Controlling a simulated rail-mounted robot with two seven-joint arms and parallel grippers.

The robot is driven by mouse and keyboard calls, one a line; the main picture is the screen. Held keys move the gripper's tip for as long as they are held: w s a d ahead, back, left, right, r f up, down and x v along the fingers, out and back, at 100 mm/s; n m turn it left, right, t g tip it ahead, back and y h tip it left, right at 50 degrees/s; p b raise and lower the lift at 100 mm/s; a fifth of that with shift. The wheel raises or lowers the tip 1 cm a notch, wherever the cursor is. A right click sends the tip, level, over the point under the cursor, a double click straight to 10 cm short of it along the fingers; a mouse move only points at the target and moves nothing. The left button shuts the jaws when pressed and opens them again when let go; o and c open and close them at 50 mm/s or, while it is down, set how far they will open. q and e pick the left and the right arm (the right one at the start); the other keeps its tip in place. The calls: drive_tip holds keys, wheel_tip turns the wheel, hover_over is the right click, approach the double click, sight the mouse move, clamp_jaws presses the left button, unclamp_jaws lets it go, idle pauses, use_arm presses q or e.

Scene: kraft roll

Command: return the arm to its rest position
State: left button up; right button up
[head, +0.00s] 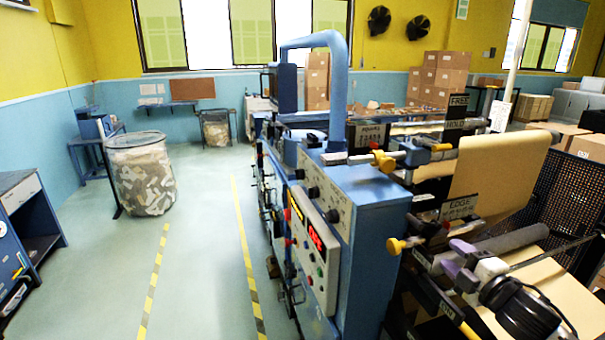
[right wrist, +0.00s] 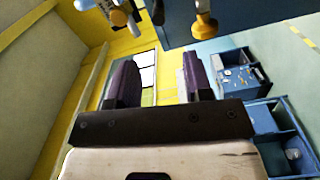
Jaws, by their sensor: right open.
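My right gripper (head: 457,258) is at the lower right of the head view, with purple fingers, a white body and a black wrist. It is in front of the kraft paper web (head: 497,178) and close to the blue machine (head: 375,240). In the right wrist view the two purple fingers of my right gripper (right wrist: 159,80) stand well apart, with nothing between them. My left gripper is in neither view.
Yellow knobs (head: 397,245) stick out of the machine near my right gripper; knobs (right wrist: 204,25) also show atop the right wrist view. A grey roller (head: 510,243) lies beside the gripper. A mesh bin (head: 140,175) stands left. The floor between is clear.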

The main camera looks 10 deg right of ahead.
drive_tip(key=s+a+f+m+g+h, duration=0.1)
drive_tip(key=s+a+f+m+g, duration=0.45)
drive_tip(key=s+f, duration=0.7)
drive_tip(key=s+a+f+m+g+h, duration=0.1)
drive_tip(key=s+a+f+m+g, duration=0.5)
drive_tip(key=s+f, duration=0.65)
drive_tip(key=s+a+f+m+g, duration=0.35)
drive_tip(key=s+a+f, duration=0.55)
drive_tip(key=s, duration=0.6)
wheel_tip(320, 180, up, 12)
drive_tip(key=d+p, duration=0.1)
drive_tip(key=p, duration=1.2)
drive_tip(key=shift+w+d+r+m+t, duration=0.15)
drive_tip(key=shift+w+d+m+t, duration=0.05)
drive_tip(key=shift+w+m+t, duration=0.25)
